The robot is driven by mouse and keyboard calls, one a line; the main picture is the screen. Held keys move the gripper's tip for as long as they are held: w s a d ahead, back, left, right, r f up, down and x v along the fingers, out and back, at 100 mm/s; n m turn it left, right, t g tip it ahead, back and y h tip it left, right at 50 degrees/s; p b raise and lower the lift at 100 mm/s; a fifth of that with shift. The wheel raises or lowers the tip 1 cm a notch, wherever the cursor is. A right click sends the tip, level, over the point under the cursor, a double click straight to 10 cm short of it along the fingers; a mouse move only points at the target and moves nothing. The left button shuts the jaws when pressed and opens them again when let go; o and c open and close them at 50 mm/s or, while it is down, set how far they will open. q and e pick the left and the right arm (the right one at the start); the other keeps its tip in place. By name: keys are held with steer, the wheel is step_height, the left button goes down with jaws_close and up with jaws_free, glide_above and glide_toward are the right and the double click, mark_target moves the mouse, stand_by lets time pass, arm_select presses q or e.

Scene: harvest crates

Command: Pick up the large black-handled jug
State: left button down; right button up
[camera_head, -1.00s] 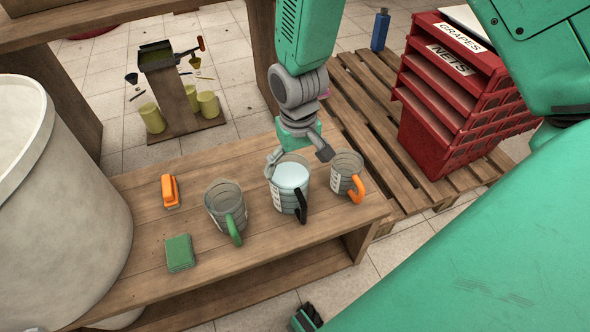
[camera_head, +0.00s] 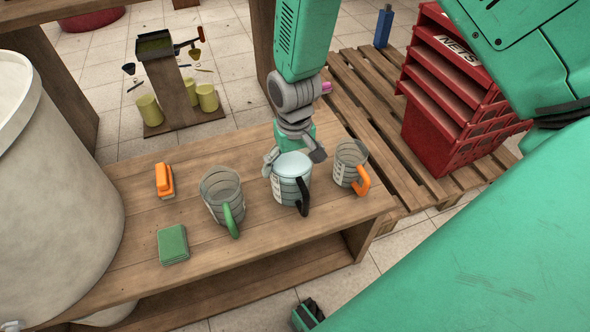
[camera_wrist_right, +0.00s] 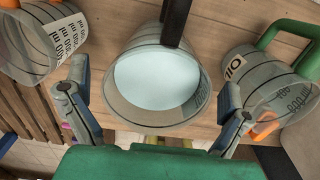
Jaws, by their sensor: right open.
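The black-handled jug (camera_head: 284,187) stands upright on the wooden bench, a clear banded jug filled with something pale blue. Its black handle (camera_head: 302,197) faces the bench's front edge. My right gripper (camera_head: 294,157) is open at the jug's far side, with its fingers spread to either side of the rim. In the right wrist view the jug (camera_wrist_right: 150,112) lies between the two open fingertips, with the handle at the top. Gaps show between the fingers and the jug wall. My left gripper is not in view.
A green-handled jug (camera_head: 216,198) stands left of it and an orange-handled jug (camera_head: 347,160) close on its right. An orange brush (camera_head: 164,181) and green sponge (camera_head: 173,244) lie farther left. A large pale bin (camera_head: 55,200) and red crates (camera_head: 440,125) flank the bench (camera_head: 130,200).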

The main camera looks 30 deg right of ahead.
steer(key=f, duration=0.1)
steer(key=f+b, duration=0.1)
steer(key=shift+a+f, duration=0.4)
steer(key=shift+d, duration=0.4)
steer(key=shift+c, duration=0.5)
steer(key=shift+d+f, duration=0.1)
steer(key=shift+d, duration=0.05)
steer(key=c, duration=1.4)
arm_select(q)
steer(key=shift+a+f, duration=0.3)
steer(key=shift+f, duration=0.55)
arm_select(e)
steer(key=shift+a+r, duration=0.2)
steer(key=shift+a, duration=0.2)
steer(key=shift+c, duration=0.2)
